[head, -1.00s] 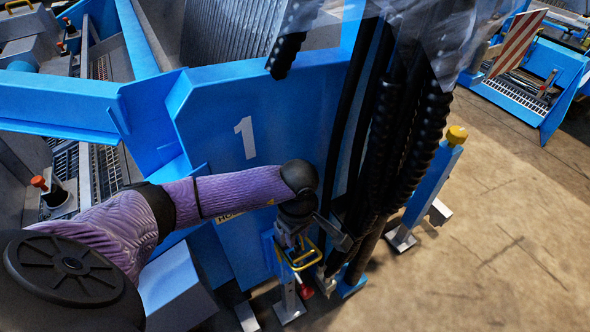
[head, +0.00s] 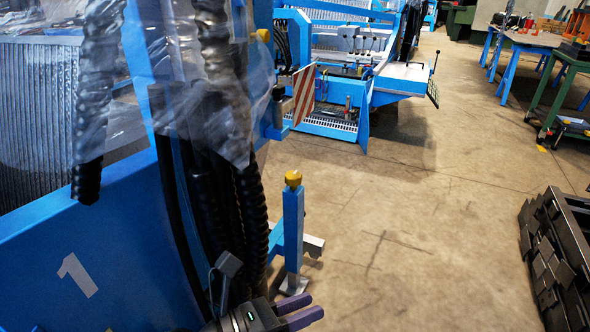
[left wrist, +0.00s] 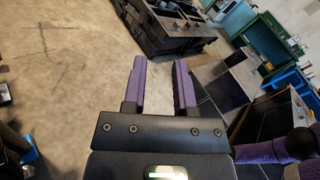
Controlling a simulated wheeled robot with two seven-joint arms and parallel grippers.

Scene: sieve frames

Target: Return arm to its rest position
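My left gripper (head: 314,306) shows at the bottom of the head view, with two purple fingers pointing right. In the left wrist view the same gripper (left wrist: 159,78) has its fingers apart, with only bare floor between them. It is open and empty. In the head view it is near the lower end of the black hoses (head: 245,190) on the blue machine (head: 95,270) marked 1. Most of the left arm is out of the head view. My right gripper is in neither view.
A blue post with a yellow knob (head: 293,180) stands by the hoses. Black crates (head: 562,250) stand at the right edge and also show in the left wrist view (left wrist: 155,30). Another blue machine (head: 335,105) and workbenches (head: 530,40) are farther back. The middle floor is clear.

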